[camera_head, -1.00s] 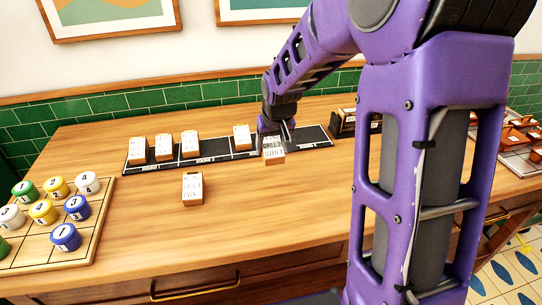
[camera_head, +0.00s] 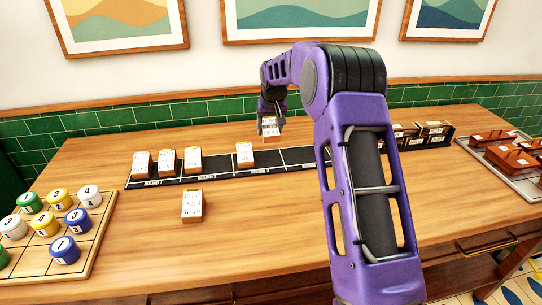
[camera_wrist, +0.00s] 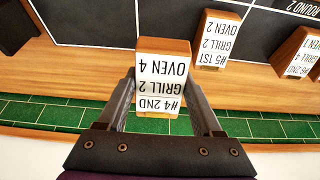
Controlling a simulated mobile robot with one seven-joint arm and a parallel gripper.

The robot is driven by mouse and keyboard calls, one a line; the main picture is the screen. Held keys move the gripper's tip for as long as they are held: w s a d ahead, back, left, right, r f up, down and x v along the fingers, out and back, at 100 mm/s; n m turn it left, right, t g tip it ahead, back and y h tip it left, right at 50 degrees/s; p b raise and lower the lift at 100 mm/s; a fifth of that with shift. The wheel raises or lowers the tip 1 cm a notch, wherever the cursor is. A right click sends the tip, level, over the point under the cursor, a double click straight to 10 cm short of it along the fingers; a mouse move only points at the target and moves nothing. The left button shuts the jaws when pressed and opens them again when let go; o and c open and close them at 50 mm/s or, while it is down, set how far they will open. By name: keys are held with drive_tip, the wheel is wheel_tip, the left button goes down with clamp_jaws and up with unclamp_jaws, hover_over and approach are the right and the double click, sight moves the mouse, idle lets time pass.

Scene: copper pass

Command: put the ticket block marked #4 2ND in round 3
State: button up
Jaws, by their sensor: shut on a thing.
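The ticket block marked #4 2ND (camera_wrist: 160,75) is held in my gripper (camera_wrist: 161,92), one finger on each side; its label also reads GRILL 2, OVEN 4. In the head view the held block (camera_head: 270,126) hangs below my gripper (camera_head: 271,112), raised near the far edge of the black rail (camera_head: 268,158). The rail has stretches labelled by round; ROUND 2 is readable at the wrist view's upper right, while the round 3 label is too small to read surely. The block marked #5 1ST (camera_wrist: 220,40) stands on the rail beside the held one, apart from it.
More blocks stand at the rail's left end (camera_head: 166,162). A loose block (camera_head: 192,205) is on the table in front. A board of coloured round pieces (camera_head: 88,225) is at left.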

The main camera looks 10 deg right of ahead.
sight(272, 135)
wheel_tip(272, 135, down, 9)
drive_tip(key=shift+r, duration=0.15)
idle(0.4)
drive_tip(key=shift+f, duration=0.25)
drive_tip(key=o, duration=1.5)
drive_tip(key=shift+c, duration=0.2)
drive_tip(key=shift+r, duration=0.15)
drive_tip(key=shift+r, duration=0.25)
drive_tip(key=v, duration=1.1)
drive_tip(key=shift+s+r, duration=0.2)
drive_tip(key=shift+r, duration=0.15)
